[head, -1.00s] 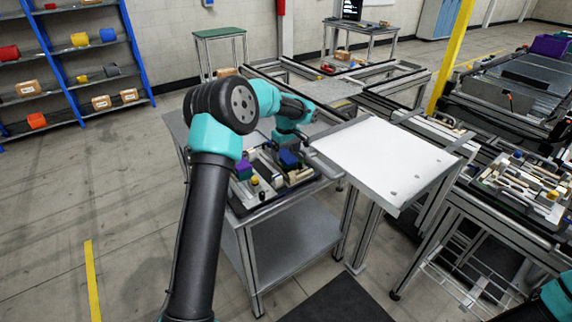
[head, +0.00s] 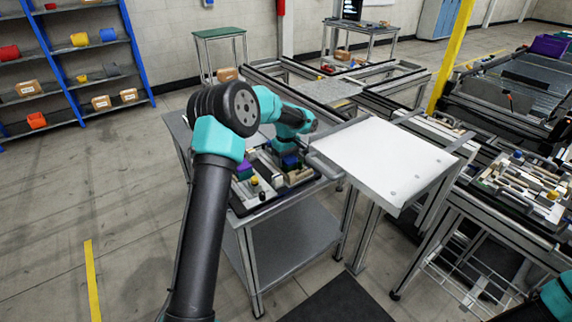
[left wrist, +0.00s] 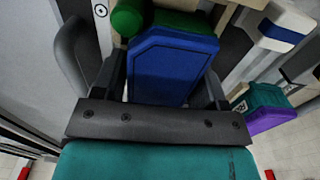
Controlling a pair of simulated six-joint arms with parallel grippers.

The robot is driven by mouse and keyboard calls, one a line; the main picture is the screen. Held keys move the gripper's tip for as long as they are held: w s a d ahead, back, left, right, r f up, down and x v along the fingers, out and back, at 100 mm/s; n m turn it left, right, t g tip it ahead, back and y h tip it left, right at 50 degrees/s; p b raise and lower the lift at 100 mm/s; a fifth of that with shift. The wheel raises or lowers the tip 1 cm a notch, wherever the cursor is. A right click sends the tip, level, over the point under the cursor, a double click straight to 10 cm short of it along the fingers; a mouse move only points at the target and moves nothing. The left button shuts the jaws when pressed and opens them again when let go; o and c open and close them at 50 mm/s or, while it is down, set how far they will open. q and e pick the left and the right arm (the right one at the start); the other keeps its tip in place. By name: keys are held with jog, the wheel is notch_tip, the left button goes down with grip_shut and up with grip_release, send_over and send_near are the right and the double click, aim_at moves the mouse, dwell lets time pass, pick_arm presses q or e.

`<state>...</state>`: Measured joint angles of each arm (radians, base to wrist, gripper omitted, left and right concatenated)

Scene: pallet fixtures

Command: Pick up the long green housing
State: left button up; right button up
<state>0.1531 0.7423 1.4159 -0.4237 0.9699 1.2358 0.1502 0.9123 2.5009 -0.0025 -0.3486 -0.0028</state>
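In the left wrist view, a blue block-shaped piece (left wrist: 172,62) lies between the two fingers of my left gripper (left wrist: 165,88). Green parts show just beyond it: a rounded green end (left wrist: 127,18) and a green body (left wrist: 185,20), partly hidden by the blue piece. I cannot tell whether these green parts are the long green housing. The fingers are spread on both sides of the blue piece, with no clear grip on it. In the head view my left gripper points down over the fixture tray (head: 262,208), and my wrist hides much of what is below.
A teal and purple piece (left wrist: 265,108) lies right of my left gripper; purple also shows in the head view (head: 244,170). A bare white table (head: 385,155) adjoins on the right. Another crowded fixture (head: 525,185) lies farther right.

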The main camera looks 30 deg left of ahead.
pick_arm(q)
jog(key=c, duration=0.6)
notch_tip(320, 180, up, 10)
jog(key=shift+r, duration=0.1)
dwell(0.4)
dwell(0.4)
